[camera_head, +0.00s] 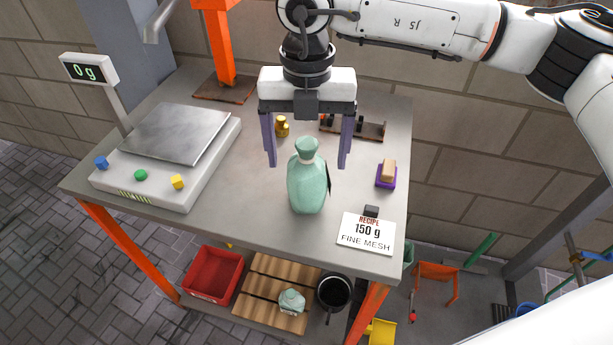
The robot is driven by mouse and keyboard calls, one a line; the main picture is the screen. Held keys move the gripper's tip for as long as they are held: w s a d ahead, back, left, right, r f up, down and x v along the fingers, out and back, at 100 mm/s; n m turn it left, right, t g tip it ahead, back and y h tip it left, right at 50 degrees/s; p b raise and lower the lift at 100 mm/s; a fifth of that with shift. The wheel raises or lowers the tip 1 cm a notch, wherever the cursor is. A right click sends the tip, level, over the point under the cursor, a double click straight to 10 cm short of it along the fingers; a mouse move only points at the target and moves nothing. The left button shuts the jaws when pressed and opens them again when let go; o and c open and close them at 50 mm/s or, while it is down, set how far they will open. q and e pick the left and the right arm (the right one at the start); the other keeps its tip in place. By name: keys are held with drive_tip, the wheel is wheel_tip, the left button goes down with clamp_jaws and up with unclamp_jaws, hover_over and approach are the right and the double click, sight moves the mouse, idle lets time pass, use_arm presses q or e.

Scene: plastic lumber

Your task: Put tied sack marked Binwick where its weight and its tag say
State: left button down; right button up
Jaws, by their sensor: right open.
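A pale green tied sack (307,182) stands upright on the grey table, with a dark tag at its right side whose writing I cannot read. My right gripper (306,160) is open above it, its two purple-grey fingers on either side of the sack's tied neck, not visibly touching it. A scale (140,172) at the left of the table has an empty metal plate, and its display (89,70) reads 0 g. A second, smaller green sack (291,302) rests on the slatted wooden pallet (262,269) below. My left gripper is not in view.
A card (367,233) reading "RECIPE 150 g FINE MESH" stands at the front right. A purple block with a tan top (386,174), a brass weight (282,127) and a dark rack (352,128) are on the table. Below are a red bin (212,274) and a black bucket (334,291).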

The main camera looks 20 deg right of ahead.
wheel_tip(320, 180, down, 5)
drive_tip(key=shift+w+r+p, duration=0.1)
drive_tip(key=shift+w+p, duration=0.05)
drive_tip(key=shift+p, duration=0.35)
drive_tip(key=c, duration=1.7)
drive_tip(key=shift+r, duration=0.15)
drive_tip(key=shift+c, duration=0.7)
